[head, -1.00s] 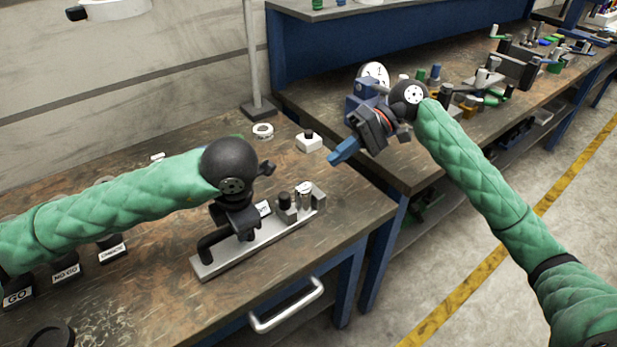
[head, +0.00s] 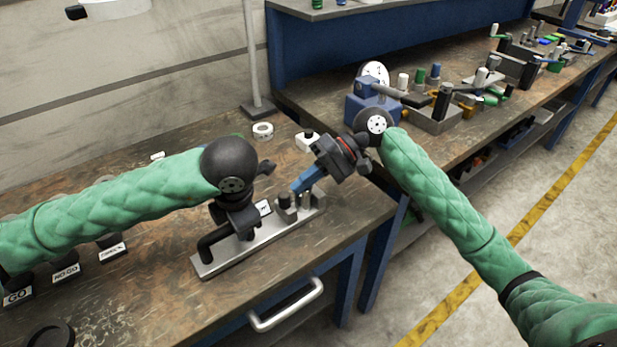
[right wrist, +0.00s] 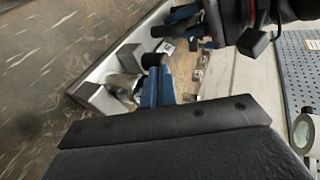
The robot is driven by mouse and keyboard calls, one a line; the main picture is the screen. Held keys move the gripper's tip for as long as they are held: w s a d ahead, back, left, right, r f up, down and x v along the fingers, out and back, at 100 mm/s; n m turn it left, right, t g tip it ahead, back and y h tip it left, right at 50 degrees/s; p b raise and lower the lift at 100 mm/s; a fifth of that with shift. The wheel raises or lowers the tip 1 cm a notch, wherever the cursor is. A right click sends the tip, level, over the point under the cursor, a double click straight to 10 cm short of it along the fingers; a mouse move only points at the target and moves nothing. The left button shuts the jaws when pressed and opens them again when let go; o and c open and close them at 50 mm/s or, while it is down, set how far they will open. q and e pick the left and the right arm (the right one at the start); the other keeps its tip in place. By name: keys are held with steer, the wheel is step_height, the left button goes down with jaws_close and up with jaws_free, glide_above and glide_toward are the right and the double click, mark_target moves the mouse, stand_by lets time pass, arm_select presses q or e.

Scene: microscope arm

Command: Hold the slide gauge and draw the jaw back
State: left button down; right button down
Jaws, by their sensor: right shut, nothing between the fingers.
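The slide gauge, a long silver bar (head: 268,238) with a bent black handle (head: 212,246), lies on the wooden bench. Its jaw block with a black knob (head: 285,204) stands towards the bar's right end, near a small metal cylinder (head: 306,201) and an end block. My left gripper (head: 238,222) is down at the handle; its fingers are mostly hidden, so its grip is unclear. My right gripper (head: 301,184) is shut and empty, its blue fingers pointing down right by the knob. In the right wrist view the blue fingertips (right wrist: 158,88) overlap the knob area; contact is unclear.
Black blocks labelled GO (head: 17,296) and NO GO (head: 66,273) stand at the left. A white block (head: 307,142) and a white ring (head: 263,130) lie behind the gauge. A second bench with a dial gauge (head: 374,73) and clutter is at the right. A drawer handle (head: 288,305) sticks out in front.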

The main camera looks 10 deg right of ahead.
steer(key=shift+a, duration=0.1)
steer(key=shift+s+a, duration=0.2)
steer(key=shift+a, duration=0.3)
steer(key=shift+r, duration=0.1)
steer(key=v, duration=1)
arm_select(q)
steer(key=c, duration=1.2)
jaws_free()
steer(key=shift+o, duration=0.2)
